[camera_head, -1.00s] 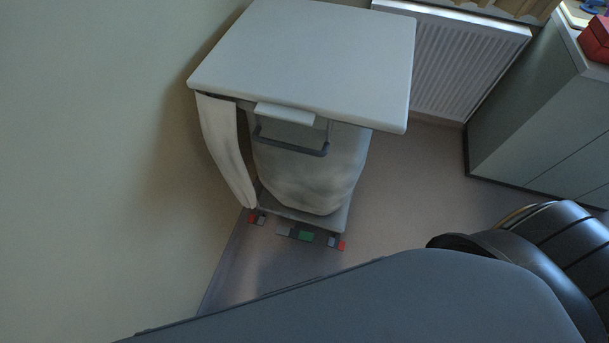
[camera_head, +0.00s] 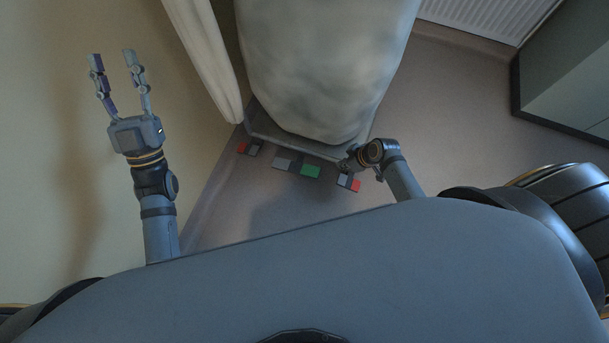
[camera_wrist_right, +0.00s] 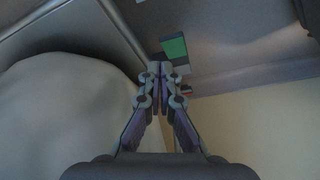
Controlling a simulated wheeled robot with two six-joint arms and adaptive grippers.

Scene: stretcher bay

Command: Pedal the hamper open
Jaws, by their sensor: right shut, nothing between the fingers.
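The hamper's white bag (camera_head: 318,65) fills the upper middle of the head view, above a grey base frame (camera_head: 262,127). A green pedal (camera_head: 310,170) with a grey pedal (camera_head: 284,162) beside it sticks out low at the base's front. My right gripper (camera_head: 348,162) is low, just right of the green pedal; its fingers are mostly hidden there. In the right wrist view its shut, empty fingers (camera_wrist_right: 160,66) point toward the green pedal (camera_wrist_right: 174,48); contact cannot be told. My left gripper (camera_head: 112,55) is open and empty, left of the hamper. The lid is out of view.
Small red-and-grey pieces sit at the base's left (camera_head: 243,148) and right (camera_head: 356,186) corners. A pale strap or cloth (camera_head: 205,55) hangs left of the bag. A wall is at left, a radiator (camera_head: 485,18) and cabinet (camera_head: 565,85) at right. Floor (camera_head: 455,130) right of the hamper is clear.

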